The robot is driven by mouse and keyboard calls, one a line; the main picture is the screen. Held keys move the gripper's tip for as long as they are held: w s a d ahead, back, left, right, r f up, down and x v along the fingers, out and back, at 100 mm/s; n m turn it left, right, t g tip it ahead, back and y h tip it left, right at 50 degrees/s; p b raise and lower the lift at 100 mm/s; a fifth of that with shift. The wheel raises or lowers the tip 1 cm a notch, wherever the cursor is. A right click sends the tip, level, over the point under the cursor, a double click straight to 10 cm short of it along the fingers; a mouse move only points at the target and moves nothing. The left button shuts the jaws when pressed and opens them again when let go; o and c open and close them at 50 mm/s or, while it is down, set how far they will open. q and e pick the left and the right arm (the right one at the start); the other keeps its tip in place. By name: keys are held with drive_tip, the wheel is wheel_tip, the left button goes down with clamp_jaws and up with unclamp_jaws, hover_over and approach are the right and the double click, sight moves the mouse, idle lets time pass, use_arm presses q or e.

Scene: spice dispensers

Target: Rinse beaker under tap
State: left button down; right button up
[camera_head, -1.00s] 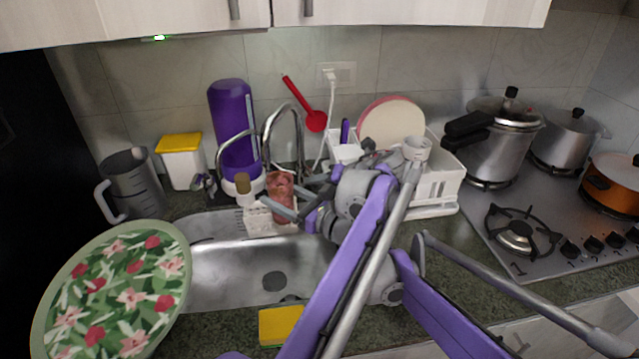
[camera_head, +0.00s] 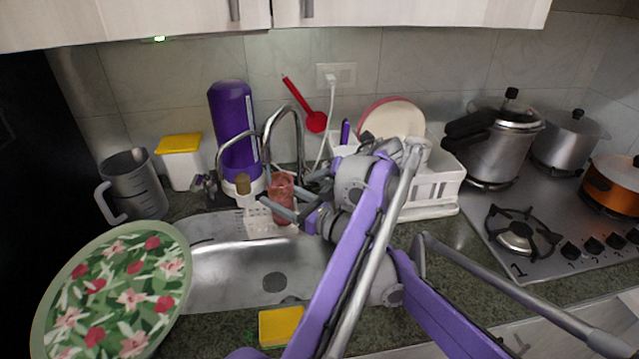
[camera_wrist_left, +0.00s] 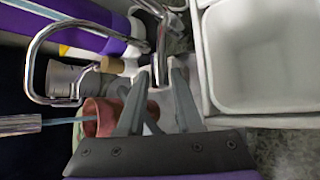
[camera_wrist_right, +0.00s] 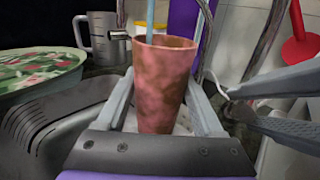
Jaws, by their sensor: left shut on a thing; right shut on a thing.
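The reddish-brown beaker (camera_head: 282,190) stands upright over the back edge of the sink (camera_head: 205,275), below the curved chrome tap (camera_head: 283,110). My right gripper (camera_wrist_right: 163,95) is shut on the beaker (camera_wrist_right: 160,70), one finger on each side. A thin blue stream (camera_wrist_right: 150,20) reaches the beaker's mouth from above; it also shows in the left wrist view (camera_wrist_left: 60,121). The beaker's inside bottom is hidden. My left gripper (camera_wrist_left: 160,85) is shut on what looks like the chrome tap lever (camera_wrist_left: 161,45), beside the beaker; the exact contact is unclear.
A floral plate (camera_head: 125,290) fills the left front. A yellow sponge (camera_head: 280,326) lies at the sink's front edge. A white dish rack (camera_head: 430,190) stands right of the tap, a purple bottle (camera_head: 233,125) behind it. The sink basin is open and clear.

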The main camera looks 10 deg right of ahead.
use_arm(q)
drive_tip(key=c, duration=0.8)
unclamp_jaws()
drive_tip(key=shift+c, duration=0.2)
drive_tip(key=v, duration=1.2)
